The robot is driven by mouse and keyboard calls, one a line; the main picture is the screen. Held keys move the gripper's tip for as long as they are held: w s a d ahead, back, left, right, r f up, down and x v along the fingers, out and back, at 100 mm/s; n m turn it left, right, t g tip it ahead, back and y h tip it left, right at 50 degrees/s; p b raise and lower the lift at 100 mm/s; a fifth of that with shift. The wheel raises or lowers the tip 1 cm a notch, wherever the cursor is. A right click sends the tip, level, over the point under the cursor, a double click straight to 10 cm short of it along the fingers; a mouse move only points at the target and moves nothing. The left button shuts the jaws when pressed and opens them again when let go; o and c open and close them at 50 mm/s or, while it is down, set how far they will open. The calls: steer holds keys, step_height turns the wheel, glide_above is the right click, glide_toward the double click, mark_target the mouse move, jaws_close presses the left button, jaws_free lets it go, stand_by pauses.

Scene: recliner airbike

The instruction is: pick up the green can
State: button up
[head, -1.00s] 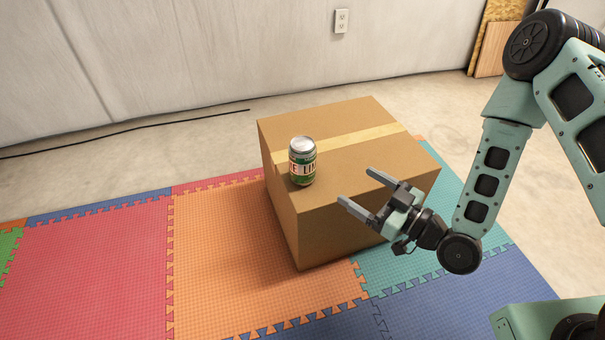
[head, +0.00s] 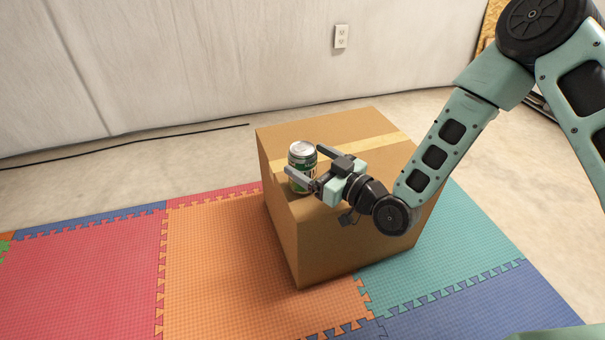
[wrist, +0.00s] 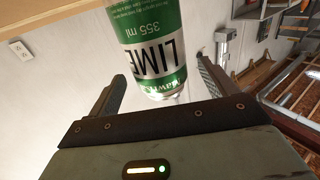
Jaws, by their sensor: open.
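The green can (head: 302,154) stands upright on top of the cardboard box, near its left front edge. It has a silver lid and a green and white label. In the wrist view the can (wrist: 147,45) shows large with "LIME" and "355 ml" on it, upside down, between and beyond the fingers. My gripper (head: 307,161) is open, with one finger on the near side of the can and the other on its far right side. The near finger hides part of the can's lower half. I cannot tell whether either finger touches it.
The cardboard box (head: 345,237) stands on colored foam mats (head: 220,255). Its top is otherwise clear, with a tape strip (head: 375,143). A pale wall with an outlet (head: 341,36) is behind, and a black cable (head: 120,143) lies on the floor.

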steer(key=shift+b+x, duration=0.35)
steer(key=shift+x, duration=1.05)
steer(key=c, duration=1.3)
